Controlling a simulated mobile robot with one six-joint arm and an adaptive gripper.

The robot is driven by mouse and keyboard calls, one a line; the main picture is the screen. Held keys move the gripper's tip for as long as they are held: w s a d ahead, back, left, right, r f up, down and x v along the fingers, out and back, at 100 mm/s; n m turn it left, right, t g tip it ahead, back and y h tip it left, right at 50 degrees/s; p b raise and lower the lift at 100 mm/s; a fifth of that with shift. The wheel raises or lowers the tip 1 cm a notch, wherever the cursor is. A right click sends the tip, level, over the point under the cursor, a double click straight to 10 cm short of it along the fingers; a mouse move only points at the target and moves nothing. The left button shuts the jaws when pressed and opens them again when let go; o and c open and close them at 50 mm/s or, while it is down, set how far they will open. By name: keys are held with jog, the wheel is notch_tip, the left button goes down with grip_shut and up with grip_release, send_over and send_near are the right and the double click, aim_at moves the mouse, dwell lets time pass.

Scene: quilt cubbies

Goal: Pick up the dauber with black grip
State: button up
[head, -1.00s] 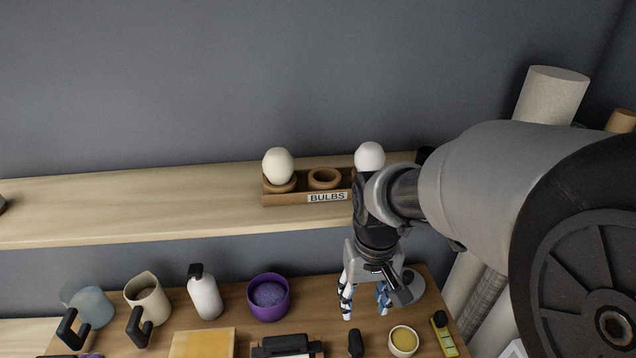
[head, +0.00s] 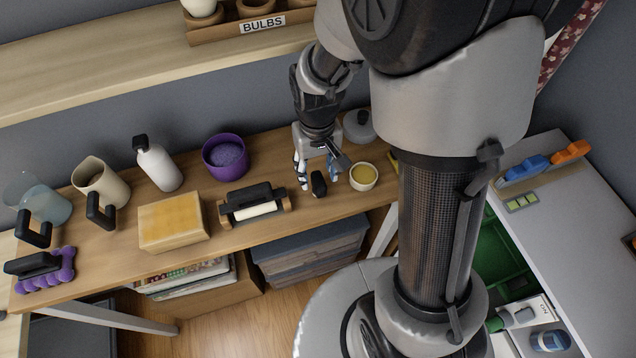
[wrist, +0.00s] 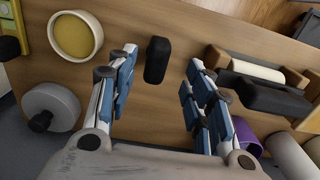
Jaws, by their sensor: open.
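The small black grip (head: 319,183) that I take for the dauber stands on the wooden table, left of a small cup of yellow. In the wrist view the black grip (wrist: 157,60) lies in the gap between my fingers, close to the fingertips. What is under the grip is hidden. My gripper (head: 318,173) points down at the table, open and empty. In the wrist view my gripper (wrist: 161,72) shows its blue-padded fingers spread, with clear space on both sides of the grip. I cannot tell how far above the table the fingertips are.
The yellow cup (head: 363,176) and a grey disc with black knob (wrist: 50,107) are close by. A roller with black handle (head: 254,203) is left of the gripper, a purple bowl (head: 226,156) behind it. The bulb shelf (head: 110,75) overhangs at the back.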

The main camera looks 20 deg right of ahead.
aim_at(319, 179)
jog(key=f+b, duration=0.1)
jog(key=f, duration=0.1)
jog(key=f+b, duration=0.1)
jog(key=f, duration=0.2)
jog(key=shift+w+d+f, duration=0.15)
jog(key=shift+d, duration=0.05)
jog(key=shift+c, duration=0.2)
grip_shut()
